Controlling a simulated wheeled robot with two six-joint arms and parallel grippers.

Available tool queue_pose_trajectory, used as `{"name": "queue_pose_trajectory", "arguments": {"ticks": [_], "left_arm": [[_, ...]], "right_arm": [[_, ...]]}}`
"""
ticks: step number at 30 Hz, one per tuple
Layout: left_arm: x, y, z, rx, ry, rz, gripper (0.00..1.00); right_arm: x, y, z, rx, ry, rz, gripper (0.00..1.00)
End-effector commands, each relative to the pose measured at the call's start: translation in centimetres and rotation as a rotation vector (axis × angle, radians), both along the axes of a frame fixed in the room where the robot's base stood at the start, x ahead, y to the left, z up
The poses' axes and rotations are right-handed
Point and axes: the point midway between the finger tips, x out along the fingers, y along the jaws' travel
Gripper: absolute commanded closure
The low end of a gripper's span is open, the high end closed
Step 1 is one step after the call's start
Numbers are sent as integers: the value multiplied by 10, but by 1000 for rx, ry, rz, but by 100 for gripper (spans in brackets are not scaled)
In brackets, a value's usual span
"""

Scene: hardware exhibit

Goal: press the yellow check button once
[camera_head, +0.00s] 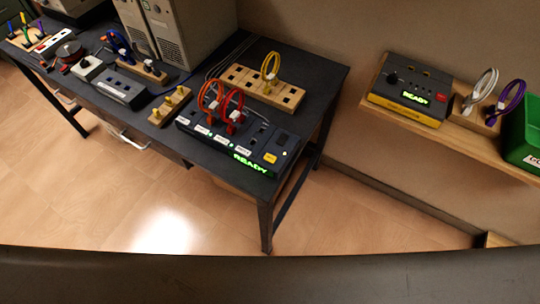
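A black console (216,145) lies near the right front corner of the dark workbench. A small yellow button (270,158) is on its top at the right end; its label is too small to read. Green "READY" lettering (250,164) glows on the console's front edge below the button. Neither of my grippers shows in this view, and nothing covers the yellow button.
Behind the console are a wooden socket block (240,77) with a yellow loop and grey computer towers (180,35). A wall shelf (460,143) on the right holds another "READY" device (408,92), looped cables and a green bin (525,137). Open tiled floor (150,205) lies in front.

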Motion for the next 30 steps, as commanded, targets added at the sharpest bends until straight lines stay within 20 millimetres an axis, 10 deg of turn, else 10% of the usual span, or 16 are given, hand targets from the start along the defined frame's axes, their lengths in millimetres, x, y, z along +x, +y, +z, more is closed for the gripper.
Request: {"name": "queue_pose_trajectory", "arguments": {"ticks": [30], "left_arm": [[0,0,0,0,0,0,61]], "right_arm": [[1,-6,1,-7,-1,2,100]]}}
